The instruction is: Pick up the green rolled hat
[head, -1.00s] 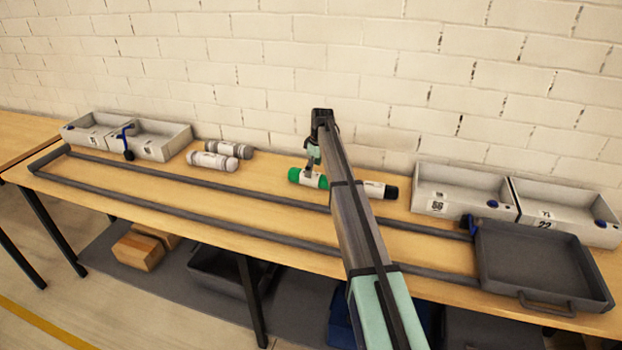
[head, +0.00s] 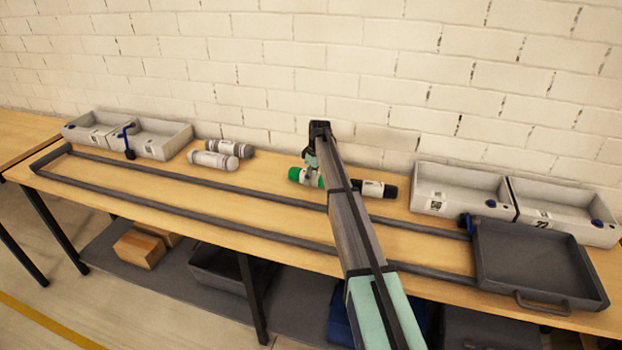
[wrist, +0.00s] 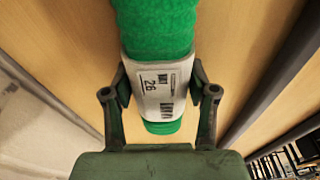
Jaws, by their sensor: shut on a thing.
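The green rolled hat (head: 295,174) lies on the wooden table, left of my arm in the head view. In the wrist view the green hat (wrist: 155,28) has a white label band with printed text and a barcode around it. My gripper (wrist: 162,88) is shut on the hat, with one finger on each side of the label band. In the head view my gripper (head: 312,168) is at the hat, partly hidden by my arm. I cannot tell whether the hat is clear of the table.
A black roll (head: 390,191) with a white band lies just right of my arm. Two grey-white rolls (head: 213,161) lie to the left. Grey bins (head: 150,142) stand at the back left, more bins (head: 462,185) at the right. A dark tray (head: 540,265) sits on the rails (head: 190,192) at front right.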

